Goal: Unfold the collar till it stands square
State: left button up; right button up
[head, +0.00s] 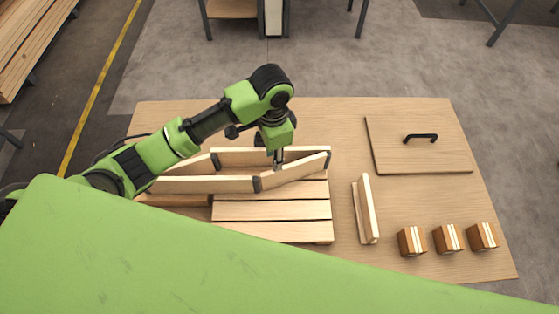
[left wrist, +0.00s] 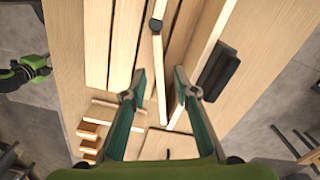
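The collar (head: 205,185) is made of light wooden boards with dark hinges and stands on edge as a narrow, skewed loop. Its left part runs behind my left arm. At its right end a short board (head: 292,171) slants from the front hinge to the back board's corner. The slatted pallet (head: 270,211) lies beneath and in front. My left gripper (head: 279,158) points down at the collar's right end. In the left wrist view its fingers (left wrist: 160,95) are apart, with a collar board (left wrist: 158,75) between them and gaps beside it. My right gripper is not visible.
A flat lid (head: 400,157) with a black handle, an L-shaped wooden piece (head: 366,210) and three striped blocks (head: 447,239) are on the table to the right. A black block (left wrist: 215,70) sits behind the collar. A large green surface hides the table's near edge.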

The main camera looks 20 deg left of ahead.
aim_at(275, 180)
pick_arm(q)
jog(key=f, duration=0.3)
jog(key=shift+s+f, duration=0.1)
jog(key=shift+s, duration=0.2)
notch_tip(275, 180, down, 9)
jog(key=shift+w+f+p, duration=0.15)
jog(key=shift+p, duration=0.5)
jog(key=shift+f, duration=0.55)
grip_shut()
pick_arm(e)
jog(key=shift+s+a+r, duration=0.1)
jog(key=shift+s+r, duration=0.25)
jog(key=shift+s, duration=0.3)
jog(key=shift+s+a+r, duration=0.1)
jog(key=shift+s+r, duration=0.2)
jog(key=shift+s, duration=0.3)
